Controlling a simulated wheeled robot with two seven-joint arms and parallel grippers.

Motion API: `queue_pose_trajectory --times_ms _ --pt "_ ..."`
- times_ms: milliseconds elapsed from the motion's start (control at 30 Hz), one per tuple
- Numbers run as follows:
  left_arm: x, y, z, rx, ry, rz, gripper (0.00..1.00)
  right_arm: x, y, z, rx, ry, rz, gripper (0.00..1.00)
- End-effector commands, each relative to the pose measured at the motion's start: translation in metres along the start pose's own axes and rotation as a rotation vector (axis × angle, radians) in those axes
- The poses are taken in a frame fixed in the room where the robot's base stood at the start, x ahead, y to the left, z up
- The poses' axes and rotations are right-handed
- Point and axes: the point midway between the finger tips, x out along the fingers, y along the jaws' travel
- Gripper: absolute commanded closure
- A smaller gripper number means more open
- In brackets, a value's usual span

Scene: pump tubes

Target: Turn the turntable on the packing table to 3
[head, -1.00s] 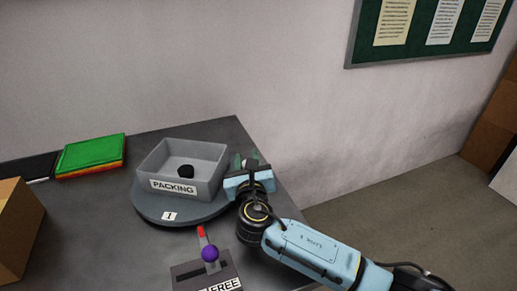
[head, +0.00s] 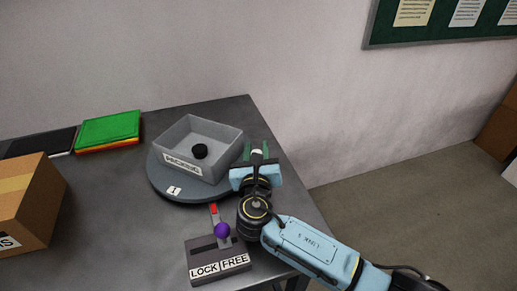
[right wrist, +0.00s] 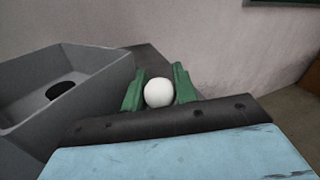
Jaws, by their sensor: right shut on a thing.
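The grey round turntable (head: 165,184) stands on the packing table (head: 110,190). Its visible number tag (head: 173,190) reads 1 and sits left of the red pointer (head: 213,209). A grey bin (head: 183,167) on top holds a small black round thing (head: 200,151); the bin also shows in the right wrist view (right wrist: 90,75). My right gripper (head: 258,154) is at the turntable's right side. Its green fingers are shut on a white round knob (right wrist: 159,93). The knob's mounting is hidden. My left gripper is not in view.
A lever with a purple knob (head: 222,230) stands on a LOCK/FREE base (head: 220,262) in front of the turntable, apparently on the FREE side. A cardboard box (head: 35,205), green folders (head: 108,129) and a dark flat thing (head: 40,142) are at left.

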Motion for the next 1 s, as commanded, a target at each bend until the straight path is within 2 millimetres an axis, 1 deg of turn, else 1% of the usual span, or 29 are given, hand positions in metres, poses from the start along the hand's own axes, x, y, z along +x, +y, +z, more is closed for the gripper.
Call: queue_pose_trajectory --times_ms 200,233,367,633,767,833,1000 --pt "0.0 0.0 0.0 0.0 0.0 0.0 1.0 0.0 -0.002 -0.003 -0.004 0.003 -0.005 1.0" --pt "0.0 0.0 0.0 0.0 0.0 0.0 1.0 0.0 -0.002 -0.003 -0.004 0.003 -0.005 0.68" --pt "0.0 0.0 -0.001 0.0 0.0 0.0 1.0 0.0 -0.002 -0.002 -0.003 0.003 -0.004 0.51" --pt "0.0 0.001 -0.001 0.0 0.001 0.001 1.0 0.0 -0.001 -0.001 -0.001 0.002 -0.002 0.5" --pt "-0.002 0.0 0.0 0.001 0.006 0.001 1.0 -0.008 -0.001 -0.001 -0.001 0.003 -0.001 0.5" --pt "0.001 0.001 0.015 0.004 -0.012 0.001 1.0 -0.017 -0.001 -0.001 -0.001 0.004 0.0 0.5" --pt "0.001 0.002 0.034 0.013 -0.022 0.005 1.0 -0.045 -0.001 -0.001 -0.001 0.005 0.0 0.5"
